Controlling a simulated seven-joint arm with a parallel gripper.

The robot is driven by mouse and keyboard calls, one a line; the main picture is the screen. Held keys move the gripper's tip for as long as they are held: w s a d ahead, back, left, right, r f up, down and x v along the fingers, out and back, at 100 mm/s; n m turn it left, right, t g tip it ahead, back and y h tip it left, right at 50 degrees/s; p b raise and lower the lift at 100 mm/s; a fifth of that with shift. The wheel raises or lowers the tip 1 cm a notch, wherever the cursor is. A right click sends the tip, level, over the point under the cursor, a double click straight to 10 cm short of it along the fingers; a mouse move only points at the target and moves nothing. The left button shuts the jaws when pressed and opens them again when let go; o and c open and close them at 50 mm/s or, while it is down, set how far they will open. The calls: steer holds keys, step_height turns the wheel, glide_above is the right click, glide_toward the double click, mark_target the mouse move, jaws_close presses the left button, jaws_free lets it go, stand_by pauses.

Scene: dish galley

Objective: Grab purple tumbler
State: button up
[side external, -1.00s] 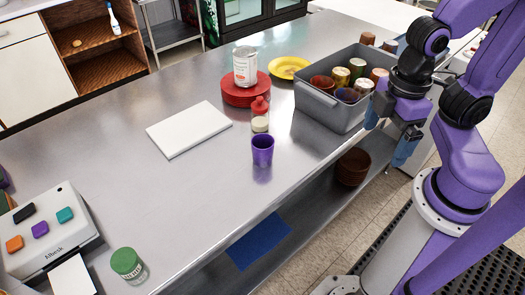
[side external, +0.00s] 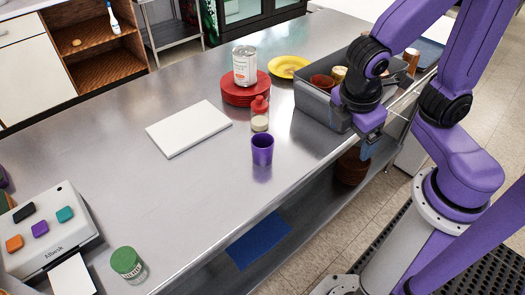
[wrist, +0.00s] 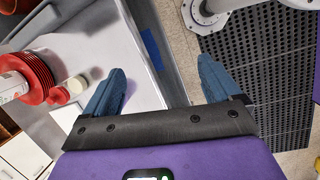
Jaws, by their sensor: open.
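The purple tumbler (side external: 262,150) stands upright near the front edge of the steel counter in the side view. My gripper (side external: 371,150) is to the right of the tumbler, in front of the grey bin and apart from the tumbler. In the wrist view, my gripper's two blue fingers (wrist: 160,84) are spread wide with nothing held between them. A small purple patch shows beside the left finger there, but I cannot tell whether it is the tumbler; that finger hides part of the counter.
A red-capped bottle (side external: 260,114) stands just behind the tumbler. Red stacked plates (side external: 240,95) carry a can (side external: 245,66). The grey bin (side external: 318,104) with cups is at right, a yellow plate (side external: 289,67) behind. A white board (side external: 189,129) lies left; counter left of the tumbler is clear.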

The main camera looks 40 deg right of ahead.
steer(key=w+a+f+n+t+h, duration=0.3)
steer(key=w+a+n+h, duration=0.2)
steer(key=w+a, duration=0.25)
steer(key=n+t+h, duration=0.2)
steer(key=n+t, duration=0.3)
steer(key=n, duration=0.1)
glide_toward(264, 139)
steer(key=x, duration=0.3)
steer(key=shift+d+f, duration=0.1)
steer(key=shift+f, duration=0.1)
steer(key=shift+x, duration=2.9)
steer(key=shift+w+r, duration=0.1)
steer(key=shift+r, duration=0.05)
steer(key=c, duration=1.1)
